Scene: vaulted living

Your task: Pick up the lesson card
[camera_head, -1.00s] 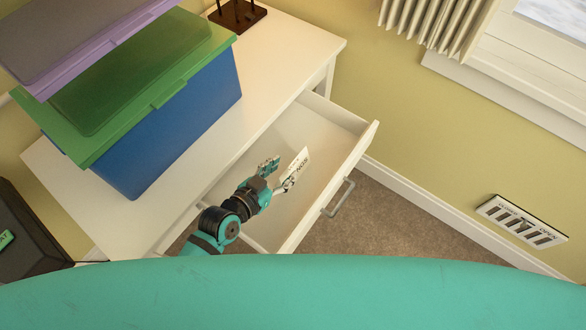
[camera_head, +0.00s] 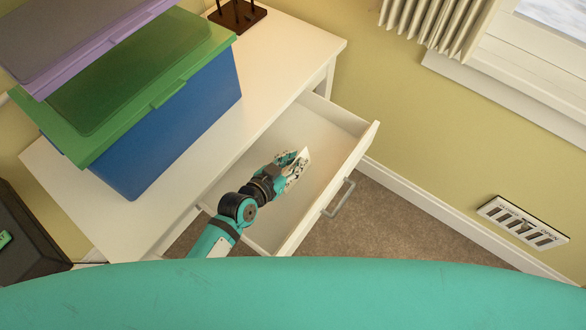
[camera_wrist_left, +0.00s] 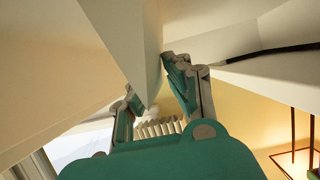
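The lesson card (camera_head: 304,154) is a thin white card standing tilted inside the open drawer (camera_head: 330,140). My left gripper (camera_head: 291,168) reaches into the drawer at the card, and its fingers hide most of it. In the left wrist view, a pale panel that looks like the card (camera_wrist_left: 125,40) reaches down between the two teal and grey fingers of the left gripper (camera_wrist_left: 155,85). The fingers stand apart, with a gap beside the right one; firm contact does not show. My right gripper is not in view.
The white dresser (camera_head: 285,50) carries a blue box (camera_head: 190,125) with a green lid, and a purple lid above it. A dark stand (camera_head: 238,15) is at the back. Drawer walls flank the gripper closely. A grey handle (camera_head: 340,198) is on the drawer front.

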